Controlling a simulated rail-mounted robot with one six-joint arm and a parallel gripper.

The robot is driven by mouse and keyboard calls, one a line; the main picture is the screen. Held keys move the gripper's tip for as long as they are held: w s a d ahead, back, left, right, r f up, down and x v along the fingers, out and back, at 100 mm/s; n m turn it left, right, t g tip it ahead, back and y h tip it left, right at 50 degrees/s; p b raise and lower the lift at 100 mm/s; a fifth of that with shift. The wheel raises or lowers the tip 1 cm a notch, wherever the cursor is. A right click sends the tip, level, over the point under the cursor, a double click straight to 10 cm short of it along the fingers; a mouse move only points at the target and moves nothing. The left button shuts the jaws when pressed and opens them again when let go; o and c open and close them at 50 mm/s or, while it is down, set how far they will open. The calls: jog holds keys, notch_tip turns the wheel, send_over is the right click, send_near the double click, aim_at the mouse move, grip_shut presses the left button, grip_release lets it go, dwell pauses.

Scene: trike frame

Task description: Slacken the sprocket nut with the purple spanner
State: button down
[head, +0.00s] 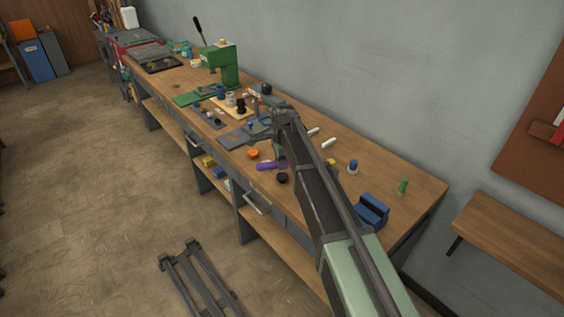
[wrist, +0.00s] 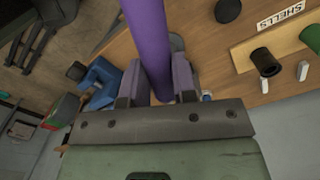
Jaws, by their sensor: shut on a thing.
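The purple spanner (wrist: 148,35) is between the two fingers of my gripper (wrist: 157,85) in the wrist view. Its purple handle runs up out of the top of that view, and its working end is not visible there. In the head view a purple piece (head: 267,166) shows at the bench's front edge, just left of my arm's end. My gripper's fingers are largely hidden there by my own arm. I cannot make out the sprocket nut in either view.
The long wooden workbench (head: 340,168) holds a green press (head: 222,65), a blue block-like tool (head: 371,210), an orange piece (head: 253,153) and several small parts. A dark slatted stand (head: 196,277) is on the floor. The wrist view shows a "SHELLS" label (wrist: 281,15). Open floor lies left of the bench.

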jog(key=shift+a, duration=0.7)
jog(key=shift+d, duration=0.3)
jog(key=shift+f, duration=0.1)
notch_tip(320, 180, down, 5)
jog(key=b, duration=0.5)
jog(key=shift+f+b, duration=1.15)
jog(key=shift+b, duration=0.1)
dwell(0.5)
